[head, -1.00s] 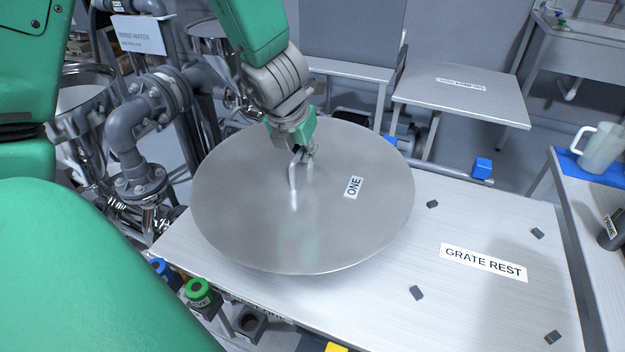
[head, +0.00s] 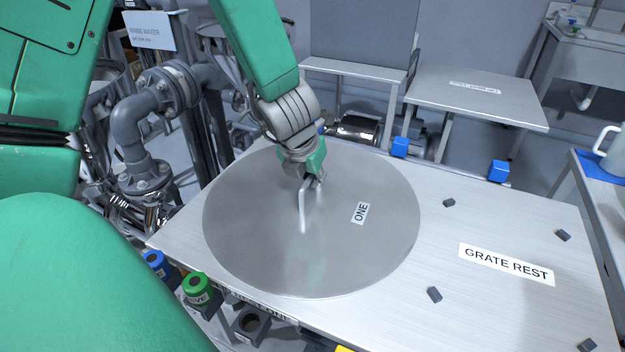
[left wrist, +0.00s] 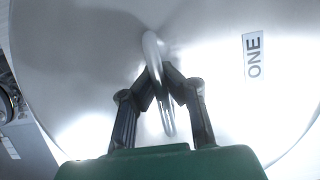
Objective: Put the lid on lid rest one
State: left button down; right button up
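The lid is a large round grey metal disc (head: 260,235) marked ONE, with an upright loop handle (head: 303,212) at its middle. It lies level at the left part of the metal table, on or very close to the top; I see no clear gap under its rim. My left gripper (head: 312,182) is above the lid with its fingers closed on the handle. In the left wrist view the two dark fingers (left wrist: 163,95) meet at the handle (left wrist: 154,60). The lid covers the table under it, so any rest mark there is hidden. My right gripper is not in view.
The table's right part (head: 510,225) is bare except for a GRATE REST label (head: 506,264) and several small dark blocks. Blue blocks (head: 499,171) stand at the back edge. Grey pipes (head: 140,120) stand at the left. Green (head: 198,288) and blue knobs sit along the front edge.

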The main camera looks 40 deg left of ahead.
pick_arm(q)
jog(key=c, duration=1.7)
grip_release()
jog(key=shift+d, duration=0.25)
jog(key=shift+r, duration=0.15)
jog(key=p+v, duration=0.6)
jog(key=v, duration=0.6)
jog(key=shift+a, duration=0.2)
